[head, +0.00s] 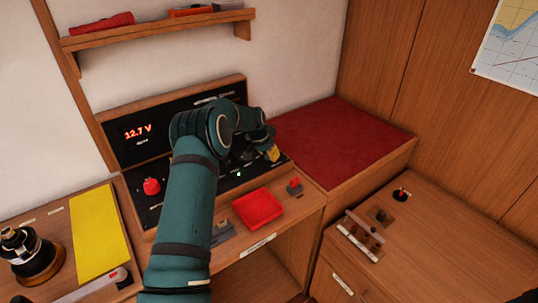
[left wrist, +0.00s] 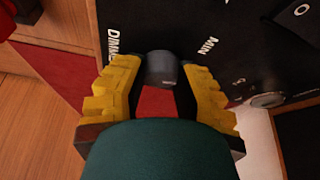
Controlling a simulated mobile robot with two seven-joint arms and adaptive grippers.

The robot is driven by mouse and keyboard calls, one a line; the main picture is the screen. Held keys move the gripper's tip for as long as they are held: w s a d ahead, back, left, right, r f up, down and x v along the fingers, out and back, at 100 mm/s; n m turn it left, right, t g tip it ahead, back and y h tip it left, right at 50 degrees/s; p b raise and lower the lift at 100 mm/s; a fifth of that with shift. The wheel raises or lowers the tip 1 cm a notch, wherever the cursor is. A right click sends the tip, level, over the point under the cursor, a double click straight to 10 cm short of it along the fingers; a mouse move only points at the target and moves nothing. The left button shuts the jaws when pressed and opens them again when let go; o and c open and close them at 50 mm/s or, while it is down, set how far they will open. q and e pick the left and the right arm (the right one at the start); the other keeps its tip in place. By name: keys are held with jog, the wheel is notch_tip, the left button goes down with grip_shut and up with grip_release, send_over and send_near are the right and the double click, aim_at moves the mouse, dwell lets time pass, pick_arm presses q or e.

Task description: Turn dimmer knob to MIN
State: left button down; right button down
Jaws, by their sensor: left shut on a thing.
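The dimmer knob (left wrist: 163,66) is a small dark cylinder on a black panel, seen between my fingers in the left wrist view. The partly hidden word "DIMME" is printed to its left and "MIN" to its right. My left gripper (left wrist: 160,72) has its yellow-padded fingers on both sides of the knob, shut on it. In the head view my left gripper (head: 271,152) is at the right end of the black panel (head: 155,206), and my arm hides much of the panel and the knob.
A red knob (head: 151,186) and a 12.7 V display (head: 138,131) are on the panel's left side. A red block (head: 257,208) and a small red-topped switch (head: 294,187) are in front. A red cushion (head: 335,140) lies beyond. A shelf (head: 160,32) hangs above.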

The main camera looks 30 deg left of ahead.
pick_arm(q)
jog(key=n+y, duration=0.1)
jog(key=n, duration=0.3)
jog(key=shift+d+y+b, duration=0.15)
jog(key=shift+y+b, duration=0.25)
jog(key=n+y, duration=0.1)
jog(key=n, duration=0.2)
jog(key=n+g+y, duration=0.1)
jog(key=n, duration=0.2)
jog(key=shift+f+n, duration=0.1)
jog(key=shift+n, duration=0.3)
jog(key=n+g, duration=0.1)
jog(key=n, duration=0.2)
jog(key=n+g+y, duration=0.1)
jog(key=n, duration=0.2)
jog(key=shift+y+b, duration=0.3)
jog(key=shift+b, duration=0.05)
jog(key=n+g, duration=0.2)
jog(key=n, duration=0.3)
jog(key=shift+f, duration=0.1)
jog(key=c, duration=0.6)
grip_release()
jog(key=shift+n, duration=0.3)
jog(key=v, duration=1.2)
